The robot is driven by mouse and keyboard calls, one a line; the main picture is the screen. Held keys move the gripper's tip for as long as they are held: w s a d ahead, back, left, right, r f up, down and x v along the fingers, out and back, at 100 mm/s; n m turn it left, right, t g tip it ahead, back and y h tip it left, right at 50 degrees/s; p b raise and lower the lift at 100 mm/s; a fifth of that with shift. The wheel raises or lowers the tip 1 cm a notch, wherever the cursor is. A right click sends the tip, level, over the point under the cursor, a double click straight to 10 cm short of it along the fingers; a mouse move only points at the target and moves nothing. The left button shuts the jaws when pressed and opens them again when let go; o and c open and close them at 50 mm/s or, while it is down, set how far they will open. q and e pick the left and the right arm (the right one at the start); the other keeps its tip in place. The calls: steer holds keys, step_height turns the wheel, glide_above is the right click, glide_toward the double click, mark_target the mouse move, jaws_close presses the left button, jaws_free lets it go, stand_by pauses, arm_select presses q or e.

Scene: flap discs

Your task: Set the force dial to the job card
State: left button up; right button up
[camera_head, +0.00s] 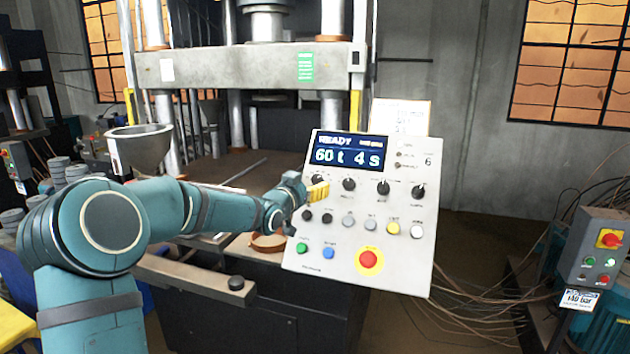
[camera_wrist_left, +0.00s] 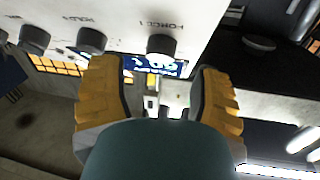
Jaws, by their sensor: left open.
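The control panel (camera_head: 345,262) faces me, its blue display (camera_head: 350,151) reading "READY", 60 t and 4 s. The force dial (camera_head: 317,178) is the leftmost black knob of the upper row, partly covered by my left gripper (camera_head: 319,192). In the left wrist view the force dial (camera_wrist_left: 161,47) sits under its "FORCE t" label, ahead of the gap between the yellow-padded fingers. My left gripper (camera_wrist_left: 163,92) is open, with nothing between its fingers. The job card (camera_head: 402,117) stands behind the panel's top edge; its writing is too faint to read. My right gripper is out of view.
More black knobs (camera_head: 383,187) continue the row to the right. Below are several buttons and a red button (camera_head: 369,259) on a yellow ring. A press (camera_head: 245,66) stands behind, with a metal hopper (camera_head: 140,146) at left. Cables (camera_head: 480,300) lie at right.

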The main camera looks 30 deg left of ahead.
mark_target(316, 179)
arm_select(q)
steer(key=shift+w+a, duration=0.1)
steer(key=shift+w, duration=1.55)
jaws_close()
